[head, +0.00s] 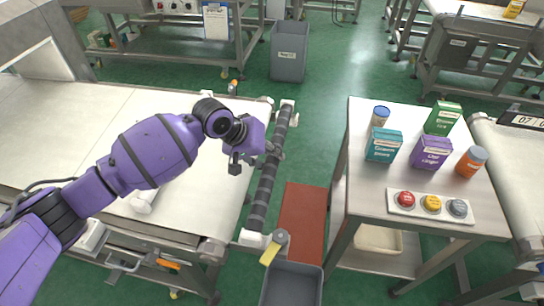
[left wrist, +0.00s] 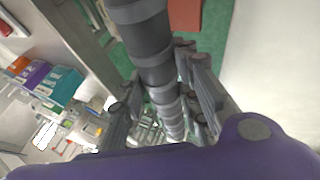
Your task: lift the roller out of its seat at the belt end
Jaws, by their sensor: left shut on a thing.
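The roller (head: 263,190) is a long dark grey cylinder with lighter bands, lying along the right end of the white conveyor belt (head: 225,185). Its ends meet a white far end block (head: 288,103) and a white near end block (head: 252,239); whether it is raised from them I cannot tell. My left gripper (head: 272,152) reaches over the belt and is shut on the roller, a little beyond its middle. In the left wrist view the roller (left wrist: 153,65) runs between the fingers of the gripper (left wrist: 160,98). My right gripper is not in view.
A steel table (head: 415,205) with boxes, cans and a button panel (head: 430,206) stands to the right. A red mat (head: 302,220) and a grey bin (head: 291,284) are on the floor between. Another grey bin (head: 289,52) stands at the back. A yellow-tipped part (head: 271,252) is near the roller's near end.

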